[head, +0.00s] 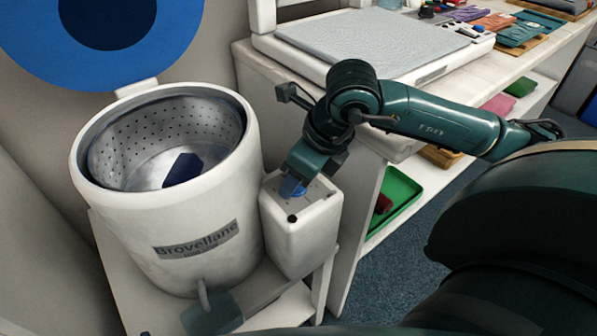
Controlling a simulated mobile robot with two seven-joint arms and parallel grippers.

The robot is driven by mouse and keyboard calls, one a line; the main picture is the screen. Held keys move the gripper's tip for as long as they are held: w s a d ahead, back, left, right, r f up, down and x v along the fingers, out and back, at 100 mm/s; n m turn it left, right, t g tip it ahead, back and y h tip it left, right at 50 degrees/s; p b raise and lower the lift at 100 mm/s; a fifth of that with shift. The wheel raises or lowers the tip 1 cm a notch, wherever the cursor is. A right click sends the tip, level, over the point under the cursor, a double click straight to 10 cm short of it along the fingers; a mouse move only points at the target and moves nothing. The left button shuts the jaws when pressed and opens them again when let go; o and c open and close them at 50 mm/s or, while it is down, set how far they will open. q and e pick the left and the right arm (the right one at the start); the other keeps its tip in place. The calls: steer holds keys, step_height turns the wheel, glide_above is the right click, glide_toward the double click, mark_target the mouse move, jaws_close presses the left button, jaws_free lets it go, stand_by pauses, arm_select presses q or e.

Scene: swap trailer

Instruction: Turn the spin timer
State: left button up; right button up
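The spin timer is a blue knob (292,188) on top of a white box (301,232) fixed to the right side of a white spinner tub (178,215). The knob is partly hidden by my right gripper (297,183). That gripper comes down from above, its fingertips right at the knob. I cannot tell whether the fingers are closed on it. The tub's round blue lid (45,38) stands open at the back left. Inside the perforated drum (200,122) lies a dark blue piece (184,167).
A white counter (470,62) with a pale flat-topped unit (365,42) runs along the back right. Below it a shelf holds a green tray (397,196). Blue carpet (385,270) shows between.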

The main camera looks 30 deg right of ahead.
steer(key=shift+o, duration=0.9)
arm_select(q)
steer(key=r+p, duration=0.1)
steer(key=r, duration=0.1)
steer(key=s+a+n+p, duration=0.1)
steer(key=shift+r+p, duration=0.3)
steer(key=shift+r, duration=0.1)
arm_select(e)
steer(key=v, duration=1.3)
arm_select(q)
steer(key=shift+w+a+r+t, duration=0.1)
steer(key=shift+w+t, duration=0.05)
steer(key=shift+t, duration=0.15)
